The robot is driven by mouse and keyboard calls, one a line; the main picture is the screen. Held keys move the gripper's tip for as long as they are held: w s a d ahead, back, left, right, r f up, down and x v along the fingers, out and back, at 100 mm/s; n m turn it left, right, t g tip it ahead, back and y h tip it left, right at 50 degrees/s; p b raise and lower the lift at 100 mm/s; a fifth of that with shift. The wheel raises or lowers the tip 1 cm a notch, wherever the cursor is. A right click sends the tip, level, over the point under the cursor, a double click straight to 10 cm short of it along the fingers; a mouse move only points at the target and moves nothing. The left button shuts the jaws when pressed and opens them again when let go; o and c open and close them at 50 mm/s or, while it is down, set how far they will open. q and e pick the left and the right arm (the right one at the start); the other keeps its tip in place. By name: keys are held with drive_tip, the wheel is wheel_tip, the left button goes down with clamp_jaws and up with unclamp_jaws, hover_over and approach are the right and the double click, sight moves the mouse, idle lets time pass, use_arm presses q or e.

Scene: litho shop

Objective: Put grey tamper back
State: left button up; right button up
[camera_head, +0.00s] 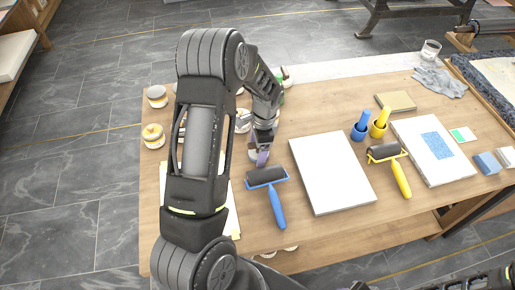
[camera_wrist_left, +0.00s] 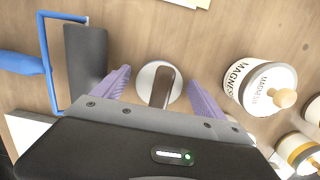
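In the left wrist view, a round pale-grey disc with a brown upright handle, seemingly the tamper (camera_wrist_left: 163,88), stands on the wooden table between the purple fingers of my left gripper (camera_wrist_left: 160,88). The fingers are spread, with a gap on both sides of it. In the head view my left gripper (camera_head: 262,157) points down at the table just behind the blue roller (camera_head: 267,178). The tamper cannot be made out there, being hidden by my arm and gripper. My right gripper is not in view.
The blue roller also shows close by in the left wrist view (camera_wrist_left: 86,55). A magnesia jar (camera_wrist_left: 258,85) stands right of the fingers there.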

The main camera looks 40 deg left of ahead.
use_arm(q)
drive_tip(key=shift+o, duration=0.2)
drive_tip(key=r, duration=0.8)
drive_tip(key=w+d+r+b, duration=0.1)
drive_tip(key=r, duration=0.3)
drive_tip(key=shift+r, duration=0.1)
idle(0.6)
